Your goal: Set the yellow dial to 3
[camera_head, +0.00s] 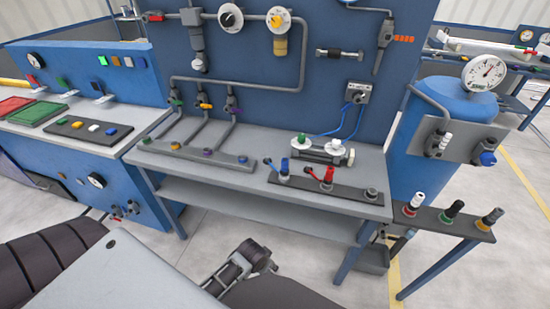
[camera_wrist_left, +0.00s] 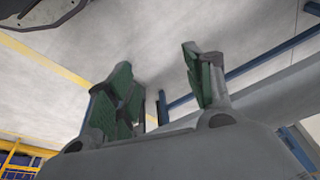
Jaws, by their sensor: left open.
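The likely yellow dial is the pale round dial (camera_head: 278,18) with a yellow cylinder (camera_head: 280,46) below it, on the blue back panel at the top of the head view. Its numbers and setting are too small to read. My left gripper (camera_wrist_left: 157,62) is open and empty in the left wrist view, its green-padded fingers apart with floor behind them. The dial is not in that view. A dark jointed part of mine shows at the bottom of the head view, well below and apart from the dial. My right gripper is not identifiable.
A white dial with a black knob (camera_head: 230,17) is left of the pale one. Grey pipes (camera_head: 245,78) run below both. The grey workbench (camera_head: 262,182) carries valves and fittings. A blue tank with a gauge (camera_head: 483,73) stands right.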

